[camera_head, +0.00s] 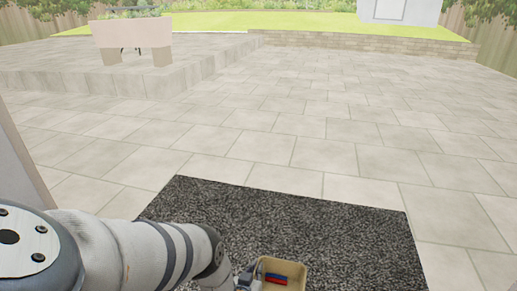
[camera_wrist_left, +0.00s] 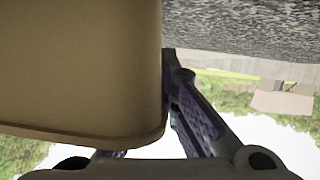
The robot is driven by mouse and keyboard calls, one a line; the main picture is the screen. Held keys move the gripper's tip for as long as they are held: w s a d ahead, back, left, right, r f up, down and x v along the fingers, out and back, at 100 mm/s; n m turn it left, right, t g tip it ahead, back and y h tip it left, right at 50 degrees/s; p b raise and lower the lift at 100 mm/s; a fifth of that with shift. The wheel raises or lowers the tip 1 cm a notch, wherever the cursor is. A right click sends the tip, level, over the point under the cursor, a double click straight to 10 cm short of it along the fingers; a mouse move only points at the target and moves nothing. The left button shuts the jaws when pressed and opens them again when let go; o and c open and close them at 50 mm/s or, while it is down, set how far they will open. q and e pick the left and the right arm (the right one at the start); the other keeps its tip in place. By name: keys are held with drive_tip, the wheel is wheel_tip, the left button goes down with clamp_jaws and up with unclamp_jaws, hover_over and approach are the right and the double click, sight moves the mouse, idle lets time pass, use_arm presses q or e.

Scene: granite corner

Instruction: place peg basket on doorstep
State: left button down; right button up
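The peg basket (camera_head: 292,268) is a tan, open-topped box at the bottom edge of the head view, with red and blue pegs inside. My left gripper (camera_head: 252,274) is at the basket's left side. In the left wrist view the basket's plain tan wall (camera_wrist_left: 80,65) fills the left half. One dark finger presses along its edge; the other finger is mostly hidden behind the basket. The gripper appears shut on the basket. The dark speckled doormat (camera_head: 330,230) lies below; whether the basket touches it I cannot tell. My right gripper is out of view.
Pale paving slabs (camera_head: 300,120) stretch clear beyond the mat. A low brick wall (camera_head: 365,42) edges the lawn. A pale upright edge (camera_head: 20,165) is at the left.

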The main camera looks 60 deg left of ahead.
use_arm(q)
drive_tip(key=shift+f, duration=0.2)
drive_tip(key=c, duration=1.8)
unclamp_jaws()
drive_tip(key=shift+r, duration=0.15)
drive_tip(key=p+v, duration=0.6)
drive_tip(key=v, duration=0.6)
drive_tip(key=shift+r, duration=0.1)
